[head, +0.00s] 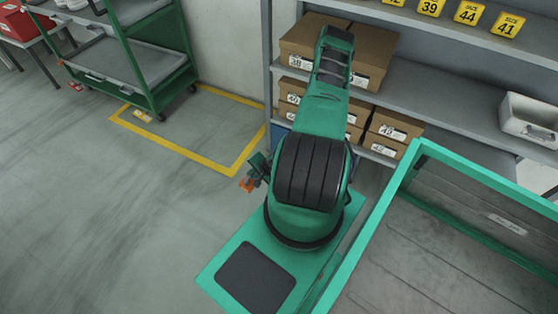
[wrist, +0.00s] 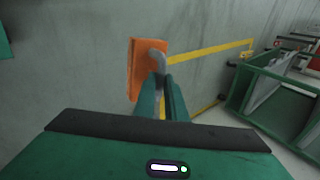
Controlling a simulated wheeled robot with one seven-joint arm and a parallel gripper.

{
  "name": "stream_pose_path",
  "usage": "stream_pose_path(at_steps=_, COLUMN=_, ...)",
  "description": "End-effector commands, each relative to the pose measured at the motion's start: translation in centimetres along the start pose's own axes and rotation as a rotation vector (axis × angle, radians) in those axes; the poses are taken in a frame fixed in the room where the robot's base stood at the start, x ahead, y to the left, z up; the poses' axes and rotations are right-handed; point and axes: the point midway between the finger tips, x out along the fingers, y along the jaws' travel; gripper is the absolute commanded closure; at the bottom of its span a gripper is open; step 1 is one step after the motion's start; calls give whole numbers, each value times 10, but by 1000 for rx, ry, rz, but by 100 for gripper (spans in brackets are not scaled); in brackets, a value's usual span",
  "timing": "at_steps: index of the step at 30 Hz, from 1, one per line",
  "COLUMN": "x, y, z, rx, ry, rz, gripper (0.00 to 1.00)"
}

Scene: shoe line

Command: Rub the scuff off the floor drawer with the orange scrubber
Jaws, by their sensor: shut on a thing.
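The orange scrubber (wrist: 137,70) is a flat orange pad with a bent grey handle. My gripper (wrist: 160,84) is shut on its handle and holds it out in front of the fingers, apparently clear of other things. In the head view the scrubber (head: 246,185) shows small at the left of my arm, with my gripper (head: 256,172) beside it, above the grey floor. I cannot make out the floor drawer or its scuff for certain. A small blue patch (head: 279,135) shows low at the shelf's left end, mostly hidden by my arm and boxes.
A grey shelf unit (head: 440,86) with brown shoe boxes (head: 393,126) and a pale bin (head: 530,118) stands behind my arm. A green trolley (head: 150,65) stands at the upper left. Yellow floor tape (head: 180,150) marks an area. The floor at left is clear.

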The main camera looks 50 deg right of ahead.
Motion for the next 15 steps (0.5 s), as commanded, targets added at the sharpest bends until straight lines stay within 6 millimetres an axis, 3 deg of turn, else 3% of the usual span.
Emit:
stream_pose_path(at_steps=11, x=2, y=-4, z=11, rx=-16, ry=-11, rz=0, gripper=100)
stream_pose_path(at_steps=15, x=10, y=0, z=6, rx=-40, ry=-7, rz=13, gripper=100)
